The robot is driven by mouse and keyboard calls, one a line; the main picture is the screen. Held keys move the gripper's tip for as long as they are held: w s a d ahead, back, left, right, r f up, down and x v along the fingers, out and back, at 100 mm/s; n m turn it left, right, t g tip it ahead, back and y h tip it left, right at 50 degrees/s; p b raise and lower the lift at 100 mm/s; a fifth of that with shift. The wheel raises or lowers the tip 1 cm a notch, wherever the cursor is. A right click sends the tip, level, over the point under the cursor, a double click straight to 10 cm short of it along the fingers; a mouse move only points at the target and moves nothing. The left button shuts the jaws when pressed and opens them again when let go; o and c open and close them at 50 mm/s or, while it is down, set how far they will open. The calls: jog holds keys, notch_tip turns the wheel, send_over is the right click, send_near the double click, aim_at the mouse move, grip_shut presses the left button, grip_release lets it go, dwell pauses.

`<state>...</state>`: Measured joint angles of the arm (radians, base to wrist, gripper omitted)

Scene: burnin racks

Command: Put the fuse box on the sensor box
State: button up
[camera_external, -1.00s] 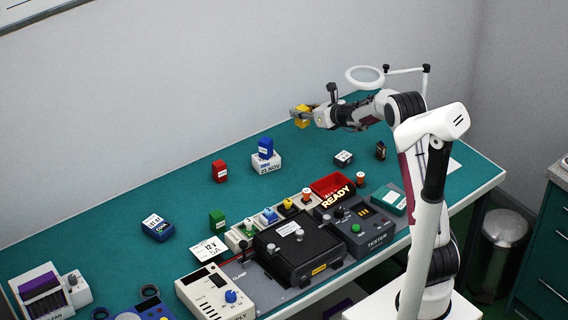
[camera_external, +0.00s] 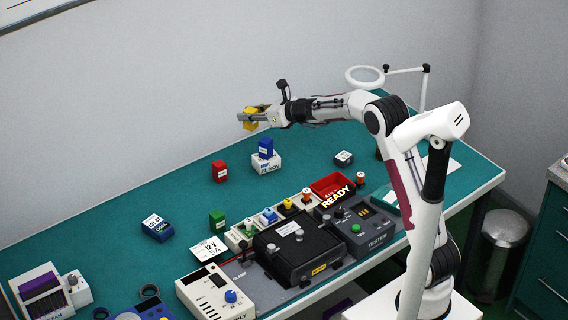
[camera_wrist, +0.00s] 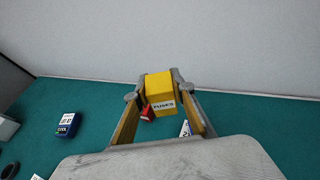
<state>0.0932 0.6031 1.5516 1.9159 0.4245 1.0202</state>
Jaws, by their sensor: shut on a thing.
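The yellow fuse box (camera_external: 251,123) is in my gripper (camera_external: 246,116), held in the air above the far part of the bench in the external view. In the wrist view the fuse box (camera_wrist: 160,88) shows a white FUSES label and sits between the two fingers, which are shut on it. No readable label marks a sensor box. A dark blue box (camera_external: 158,228) with a white label and the word COOL lies at the left. A small white-topped dark box (camera_external: 343,158) lies on the right, its print too small to read.
A blue block (camera_external: 265,147) sits on a white box (camera_external: 266,165) below and right of my gripper. A red block (camera_external: 220,171) and a green block (camera_external: 217,221) stand nearby. The tester (camera_external: 364,232) and a black lidded fixture (camera_external: 290,255) fill the front. The back left bench is clear.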

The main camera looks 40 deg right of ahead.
jog(key=a+n+g+y, duration=0.1)
jog(key=a+n+y, duration=0.2)
jog(key=a, duration=1.8)
jog(key=n+g+y, duration=0.2)
send_over(163, 220)
jog(key=f, duration=0.1)
jog(key=shift+d+f, duration=0.1)
jog(key=shift+f, duration=1.85)
jog(key=shift+f, duration=3.15)
jog(key=shift+f, duration=1.85)
jog(key=shift+f, duration=0.15)
